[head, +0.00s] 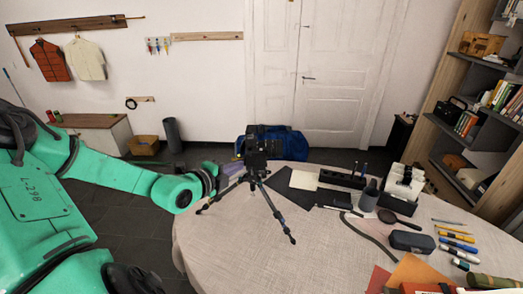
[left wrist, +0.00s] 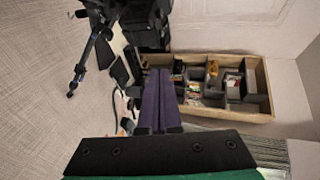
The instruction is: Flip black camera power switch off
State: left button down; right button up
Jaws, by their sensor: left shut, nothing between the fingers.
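The black camera (head: 262,147) stands upright on a small black tripod (head: 262,184) near the far left part of the round table. The camera also shows at the top of the left wrist view (left wrist: 148,24), partly cut off by the frame edge. My left gripper (head: 234,168) is just left of the camera, at about the height of its lower part. In the left wrist view its purple fingers (left wrist: 157,78) are together with nothing between them, pointing toward the camera's side. I cannot tell whether they touch it. The power switch is too small to make out. My right gripper is not in view.
The pale round table (head: 245,235) has free room at its front left. A black sheet (head: 290,188), pen holder (head: 368,196), magnifier (head: 390,217), dark case (head: 412,241) and several markers lie to the right. A bookshelf (head: 470,120) stands at far right.

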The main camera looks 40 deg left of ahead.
pick_arm(q)
jog(key=shift+w, duration=0.1)
jog(key=p, duration=0.1)
send_near(267, 151)
jog(key=f, duration=0.1)
jog(key=b+x, duration=0.2)
jog(key=x, duration=0.1)
jog(key=b+x, duration=0.2)
jog(key=shift+w+a+r, duration=0.1)
jog(key=shift+w+a, duration=0.05)
jog(key=shift+w, duration=0.3)
jog(key=shift+w+r, duration=0.25)
jog(key=shift+w+d+b, duration=0.35)
jog(key=shift+d+b, duration=0.05)
jog(key=shift+b, duration=1.05)
jog(key=shift+w+d+f+b, duration=0.15)
jog(key=shift+w+b, duration=0.2)
jog(key=shift+b, duration=0.7)
jog(key=shift+w+d+r+b, duration=0.15)
jog(key=shift+w+b, duration=0.2)
jog(key=shift+b, duration=0.65)
